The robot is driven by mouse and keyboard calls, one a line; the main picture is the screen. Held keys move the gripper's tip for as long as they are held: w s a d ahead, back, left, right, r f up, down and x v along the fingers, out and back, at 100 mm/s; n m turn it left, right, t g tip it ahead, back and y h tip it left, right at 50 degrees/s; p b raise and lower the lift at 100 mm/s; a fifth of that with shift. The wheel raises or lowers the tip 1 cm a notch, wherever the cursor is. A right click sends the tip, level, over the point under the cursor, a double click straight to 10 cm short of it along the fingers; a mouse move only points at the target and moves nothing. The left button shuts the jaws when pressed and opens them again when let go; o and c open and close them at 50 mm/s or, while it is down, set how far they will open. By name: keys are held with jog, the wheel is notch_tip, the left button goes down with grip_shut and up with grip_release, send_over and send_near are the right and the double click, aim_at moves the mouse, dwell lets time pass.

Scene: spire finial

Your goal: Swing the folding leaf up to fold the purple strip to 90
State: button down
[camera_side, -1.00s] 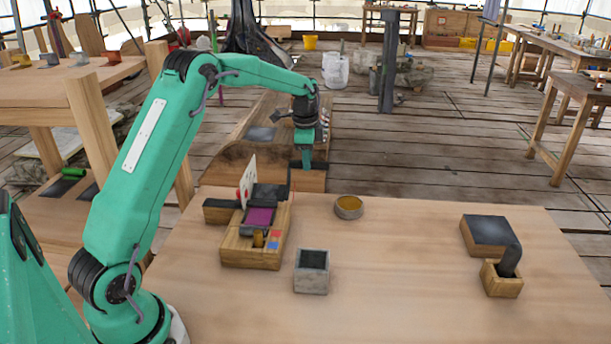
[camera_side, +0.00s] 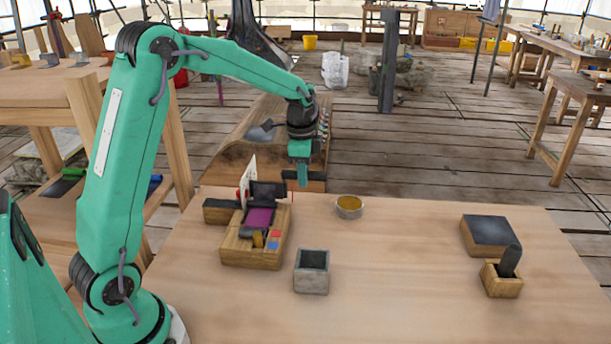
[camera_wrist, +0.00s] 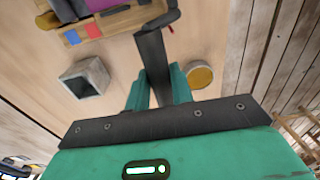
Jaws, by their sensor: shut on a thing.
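The purple strip (camera_side: 259,217) lies on the wooden folding jig (camera_side: 250,252), and part of it shows at the top left of the wrist view (camera_wrist: 72,10). The dark folding leaf (camera_side: 268,191) stands behind the strip, tilted up; its exact angle is hard to tell. My gripper (camera_side: 303,183) is at the right of the leaf, above the table's back edge. In the wrist view my gripper (camera_wrist: 158,90) is shut on a dark bar (camera_wrist: 154,55), which reaches toward the jig and looks like the leaf's handle. Its gripped end is partly hidden between the fingers.
A white upright card (camera_side: 248,178) with red marks stands behind the jig. A grey open box (camera_side: 312,270) is in front of it, and a round amber-filled dish (camera_side: 349,206) is to the right. A dark-topped block (camera_side: 490,235) and a wooden holder (camera_side: 502,280) stand far right.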

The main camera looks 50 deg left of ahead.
jog(key=shift+s+d+f, duration=0.25)
jog(key=shift+s+d, duration=0.2)
jog(key=shift+s, duration=0.1)
jog(key=shift+s+d+f, duration=0.25)
jog(key=shift+s+d, duration=0.15)
jog(key=shift+s, duration=0.1)
jog(key=c, duration=1.2)
grip_release()
jog(key=shift+c, duration=0.2)
jog(key=shift+w, duration=0.1)
jog(key=shift+r, duration=0.1)
notch_tip(320, 180, up, 8)
jog(key=shift+s, duration=0.25)
